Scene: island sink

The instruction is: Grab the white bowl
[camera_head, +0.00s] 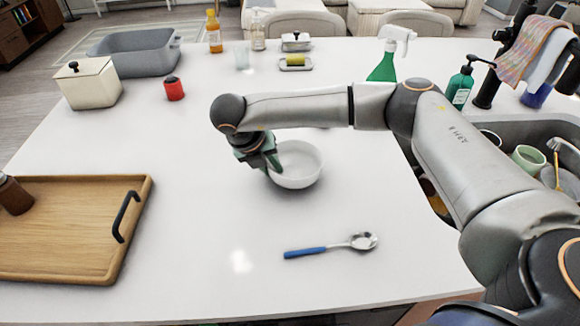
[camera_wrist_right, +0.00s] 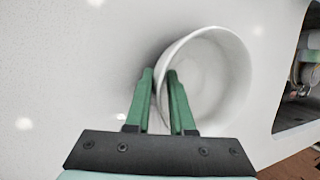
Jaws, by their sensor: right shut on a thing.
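The white bowl (camera_head: 300,166) is upright in the middle of the counter in the head view, and I cannot tell whether it touches the surface. My right gripper (camera_head: 272,164) is at its left rim, coming down from above. In the right wrist view the bowl (camera_wrist_right: 222,82) shows beyond the green fingers of the gripper (camera_wrist_right: 164,78). One finger is outside the bowl and one inside, with the wall pinched between them. My left gripper is not in view.
A spoon with a blue handle (camera_head: 318,249) lies in front of the bowl. A green spray bottle (camera_head: 384,66) stands near the sink (camera_head: 560,130).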

